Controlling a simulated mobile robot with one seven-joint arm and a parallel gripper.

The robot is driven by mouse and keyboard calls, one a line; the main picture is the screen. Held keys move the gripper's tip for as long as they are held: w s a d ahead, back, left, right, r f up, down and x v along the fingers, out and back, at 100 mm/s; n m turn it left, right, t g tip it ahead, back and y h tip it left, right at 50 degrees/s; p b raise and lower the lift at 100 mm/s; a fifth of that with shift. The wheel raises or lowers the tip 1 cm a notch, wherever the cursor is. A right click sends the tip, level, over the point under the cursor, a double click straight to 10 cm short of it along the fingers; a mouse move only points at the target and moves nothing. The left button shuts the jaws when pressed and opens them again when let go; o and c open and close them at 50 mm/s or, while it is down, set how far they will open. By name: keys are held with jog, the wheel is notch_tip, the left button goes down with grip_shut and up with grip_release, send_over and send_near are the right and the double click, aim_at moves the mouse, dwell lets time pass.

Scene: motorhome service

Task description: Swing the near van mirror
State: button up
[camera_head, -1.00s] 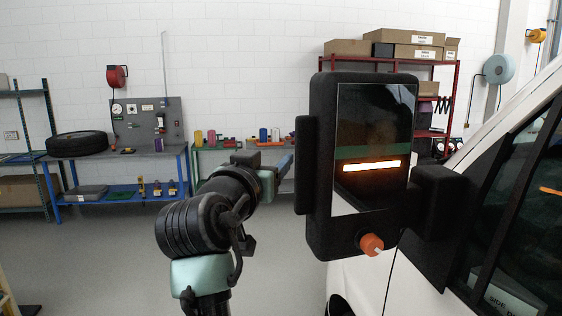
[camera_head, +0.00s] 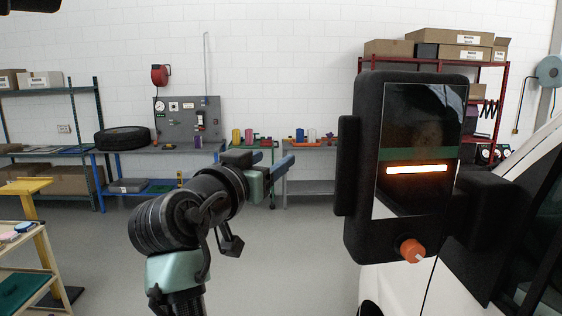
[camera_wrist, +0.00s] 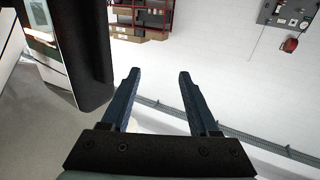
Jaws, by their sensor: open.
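The near van mirror (camera_head: 408,168) is a tall black housing with reflective glass, on the right in the head view. An orange knob (camera_head: 412,250) sits at its lower edge, and a black arm joins it to the white van (camera_head: 400,289). A black upright bar runs along its left side. My gripper (camera_head: 284,158) is left of the mirror, apart from it, with its fingers pointing right. In the wrist view my gripper (camera_wrist: 158,82) is open, with nothing between the blue fingers. The mirror's dark housing (camera_wrist: 90,50) shows at upper left there, beside the left finger.
A workbench with a tyre (camera_head: 122,139) and a grey tool panel (camera_head: 187,120) stands along the back wall. A red shelf (camera_head: 487,73) with boxes is behind the mirror. A yellow-framed cart (camera_head: 42,245) is at left. The grey floor between is clear.

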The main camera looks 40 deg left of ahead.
jog(key=shift+s+a, duration=0.7)
